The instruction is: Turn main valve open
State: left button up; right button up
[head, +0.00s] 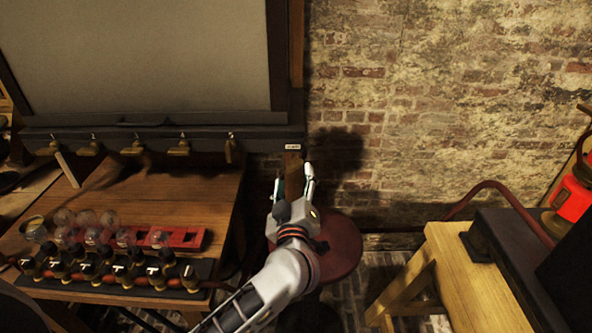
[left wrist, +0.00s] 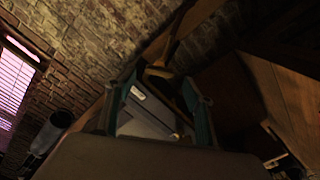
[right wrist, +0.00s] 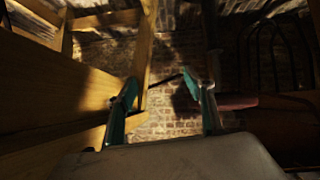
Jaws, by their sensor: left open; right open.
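No part is clearly readable as the main valve. Several brass taps hang in a row under the dark rail; the rightmost brass tap (head: 232,150) points down, unlike the others. A small white label (head: 292,147) is at the rail's right end, its text too small to read. My left gripper (head: 293,180) is open just below that label, near the wall, and appears empty. Its spread fingers also show in the left wrist view (left wrist: 160,82). My right gripper (right wrist: 160,84) is open and empty in the right wrist view, outside the head view.
A wooden table (head: 190,190) holds glass jars, a red tray (head: 185,238) and a row of black fittings (head: 190,274) with white marks. A round red stool (head: 345,250) stands below my left gripper. A yellow wooden bench (head: 455,262) is at right. Brick wall behind.

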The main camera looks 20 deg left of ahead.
aim_at(295, 169)
pick_arm(q)
jog(key=shift+x, duration=2.05)
jog(key=c, duration=1.1)
jog(key=n, duration=1)
jog(key=shift+n, duration=0.4)
